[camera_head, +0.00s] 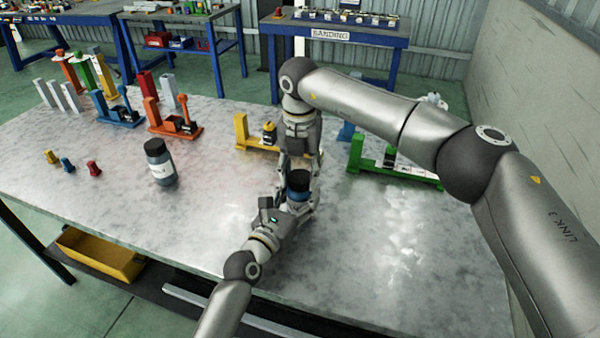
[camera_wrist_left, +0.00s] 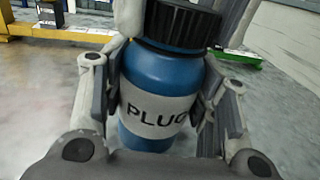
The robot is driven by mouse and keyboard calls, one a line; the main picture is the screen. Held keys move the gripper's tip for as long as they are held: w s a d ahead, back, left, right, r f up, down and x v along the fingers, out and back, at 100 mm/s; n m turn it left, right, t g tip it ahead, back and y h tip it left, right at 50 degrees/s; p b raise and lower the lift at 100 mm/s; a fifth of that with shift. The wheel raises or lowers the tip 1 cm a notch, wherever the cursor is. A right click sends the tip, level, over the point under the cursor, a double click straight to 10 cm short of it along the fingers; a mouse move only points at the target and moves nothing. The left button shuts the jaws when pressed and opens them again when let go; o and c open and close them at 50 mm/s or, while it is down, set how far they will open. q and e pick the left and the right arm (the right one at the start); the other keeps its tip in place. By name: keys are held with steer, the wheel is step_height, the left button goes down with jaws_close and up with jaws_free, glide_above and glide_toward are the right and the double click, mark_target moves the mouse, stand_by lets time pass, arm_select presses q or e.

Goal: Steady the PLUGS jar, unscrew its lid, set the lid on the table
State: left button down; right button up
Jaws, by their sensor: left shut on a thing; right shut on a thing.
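The PLUGS jar (camera_wrist_left: 150,90) is blue with a white label and a black ribbed lid (camera_wrist_left: 183,25). In the head view the jar (camera_head: 297,194) stands upright near the middle of the table, partly hidden by my grippers. My left gripper (camera_wrist_left: 156,104) is shut on the jar's body, one finger on each side of the label. My right gripper (camera_head: 300,172) reaches down from above and is shut at the lid, with its fingers beside the lid in the left wrist view. The lid sits on the jar; whether it is loosened cannot be told.
A second, dark jar (camera_head: 159,162) with a white label stands to the left on the table (camera_head: 225,215). Yellow (camera_head: 262,146) and green (camera_head: 395,178) fixtures stand behind and to the right. Small coloured plugs (camera_head: 67,164) lie far left. The table's front left is clear.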

steer(key=n, duration=2.1)
steer(key=shift+n, duration=0.4)
steer(key=n, duration=0.6)
steer(key=shift+n, duration=0.4)
steer(key=shift+r, duration=0.3)
steer(key=shift+r, duration=0.9)
